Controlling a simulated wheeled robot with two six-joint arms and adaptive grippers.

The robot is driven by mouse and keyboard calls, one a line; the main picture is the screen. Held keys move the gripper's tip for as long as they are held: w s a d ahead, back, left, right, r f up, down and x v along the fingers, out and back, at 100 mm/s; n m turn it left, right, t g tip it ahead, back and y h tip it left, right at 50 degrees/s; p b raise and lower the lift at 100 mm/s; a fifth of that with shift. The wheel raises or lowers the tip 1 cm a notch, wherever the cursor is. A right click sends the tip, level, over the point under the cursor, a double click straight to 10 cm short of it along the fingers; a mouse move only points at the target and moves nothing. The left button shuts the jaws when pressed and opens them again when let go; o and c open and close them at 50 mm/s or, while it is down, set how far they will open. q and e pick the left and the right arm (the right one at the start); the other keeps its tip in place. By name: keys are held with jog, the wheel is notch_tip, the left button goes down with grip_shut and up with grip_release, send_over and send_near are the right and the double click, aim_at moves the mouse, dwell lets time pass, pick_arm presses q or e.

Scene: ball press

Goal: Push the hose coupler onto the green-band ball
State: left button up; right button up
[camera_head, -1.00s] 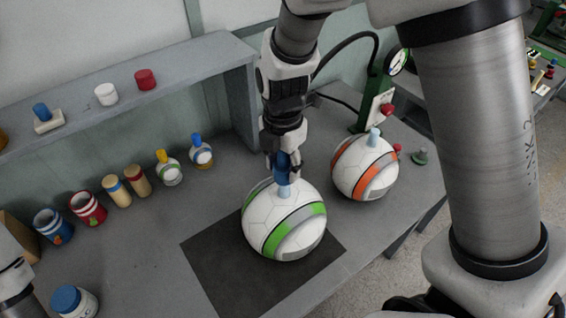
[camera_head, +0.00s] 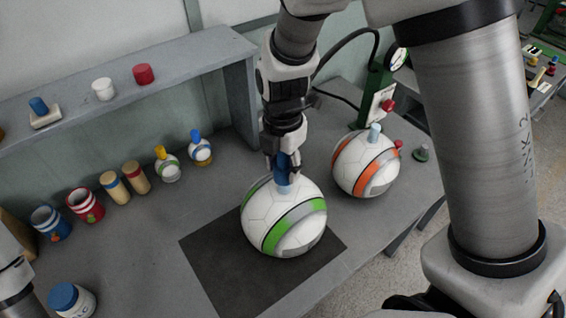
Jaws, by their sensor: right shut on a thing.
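The green-band ball (camera_head: 284,217) is white with green and grey bands and stands on the dark mat (camera_head: 215,268). A pale blue stem shows at its top. My right gripper (camera_head: 283,172) is straight above the ball, pointing down, shut on the blue hose coupler (camera_head: 282,163). The coupler is upright and its lower end meets the pale stem; I cannot tell how far it sits over it. The fingers hide part of the coupler. My left arm shows at the left edge, but its gripper is out of view.
The orange-band ball (camera_head: 365,164) stands close on the right, with the green pump stand (camera_head: 381,95) and its gauge behind it. Cups, cylinders and small bottles line the back left. A blue-lidded jar (camera_head: 72,299) is at front left. A grey shelf (camera_head: 190,60) runs above.

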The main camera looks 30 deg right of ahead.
pick_arm(q)
jog(key=shift+f+b, duration=1.05)
jog(key=shift+f, duration=0.05)
pick_arm(e)
jog(key=shift+s+f, duration=0.1)
jog(key=shift+f, duration=1.3)
jog(key=o, duration=1.2)
pick_arm(q)
jog(key=shift+s, duration=0.1)
pick_arm(e)
notch_tip(320, 180, up, 8)
jog(key=shift+r, duration=0.1)
